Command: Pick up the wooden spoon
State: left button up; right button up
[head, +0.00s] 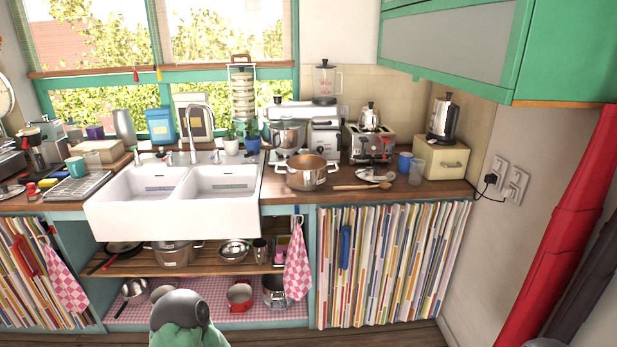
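The wooden spoon (358,187) lies on the wooden countertop (440,193), near its front edge and to the right of a steel pot (306,179). Its long handle points left toward the pot and its head is at the right. A shiny metal item (372,175) lies just behind it. Neither of my grippers can be made out in the head view. Only rounded parts, which look like mine, show at the bottom edge, well below the counter.
A white double sink (175,215) is left of the pot. A toaster (371,144), blue mug (404,161), glass (416,172) and cream bread box (440,158) stand behind or right of the spoon. A patterned curtain (390,265) hangs below. A green wall cabinet (455,45) overhangs at upper right.

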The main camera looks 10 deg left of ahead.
aim_at(384, 186)
jog(key=i+u, duration=0.25)
jog(key=i, duration=0.3)
jog(key=i+l+u, duration=0.2)
jog(key=i, duration=0.35)
